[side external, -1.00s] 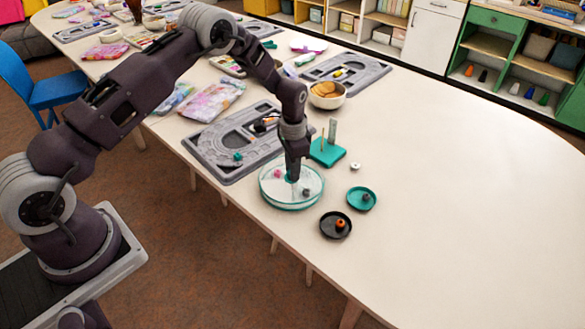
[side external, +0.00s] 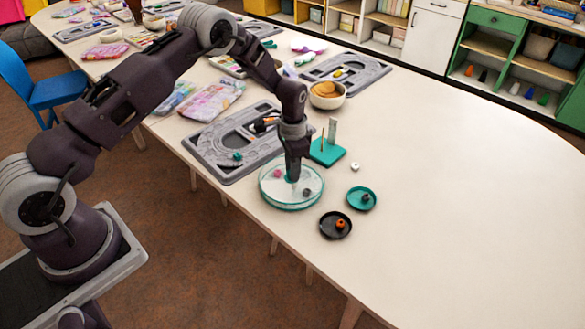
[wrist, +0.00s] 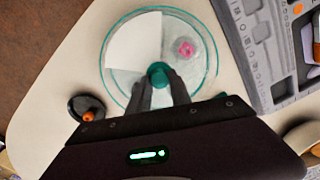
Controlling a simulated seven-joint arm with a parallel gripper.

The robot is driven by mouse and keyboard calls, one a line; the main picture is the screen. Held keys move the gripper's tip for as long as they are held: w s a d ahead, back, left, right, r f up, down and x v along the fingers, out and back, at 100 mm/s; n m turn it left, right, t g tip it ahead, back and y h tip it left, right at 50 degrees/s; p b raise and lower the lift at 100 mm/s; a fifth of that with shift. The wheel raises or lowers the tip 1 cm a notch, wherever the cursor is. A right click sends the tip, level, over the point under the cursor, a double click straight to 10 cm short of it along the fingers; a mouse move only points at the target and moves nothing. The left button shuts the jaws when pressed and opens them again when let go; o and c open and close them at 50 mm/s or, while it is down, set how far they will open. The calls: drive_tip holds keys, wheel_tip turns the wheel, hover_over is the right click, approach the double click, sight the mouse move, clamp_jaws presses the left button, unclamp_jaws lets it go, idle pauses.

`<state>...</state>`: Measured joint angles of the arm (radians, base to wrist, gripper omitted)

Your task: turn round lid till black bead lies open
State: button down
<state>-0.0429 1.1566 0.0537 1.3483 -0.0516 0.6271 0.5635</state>
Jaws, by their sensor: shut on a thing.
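The round dish with its clear lid (side external: 270,195) stands near the table's front edge; its teal rim also shows in the wrist view (wrist: 104,62). My gripper (wrist: 160,82) is shut on the teal knob (wrist: 157,70) at the lid's middle. A pink bead (side external: 278,174) lies on the left side of the dish; the wrist view shows it right of the knob (wrist: 186,48). A dark grey or black bead (side external: 306,192) lies on the right side; my gripper hides it in the wrist view. A plain white wedge (wrist: 135,42), seemingly the lid's gap, lies away from the pink bead.
A black saucer with an orange bead (side external: 340,224) and a teal saucer with a dark bead (side external: 366,198) stand right of the dish. A teal stand (side external: 328,152) and a grey bead board (side external: 225,135) stand behind. The table's right side is clear.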

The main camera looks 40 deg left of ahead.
drive_tip(key=shift+m, duration=0.4)
drive_tip(key=m, duration=0.8)
drive_tip(key=shift+m, duration=0.3)
drive_tip(key=m, duration=0.4)
drive_tip(key=shift+s+m, duration=0.1)
drive_tip(key=shift+m, duration=2)
drive_tip(key=c, duration=1.2)
unclamp_jaws()
drive_tip(key=shift+o, duration=0.2)
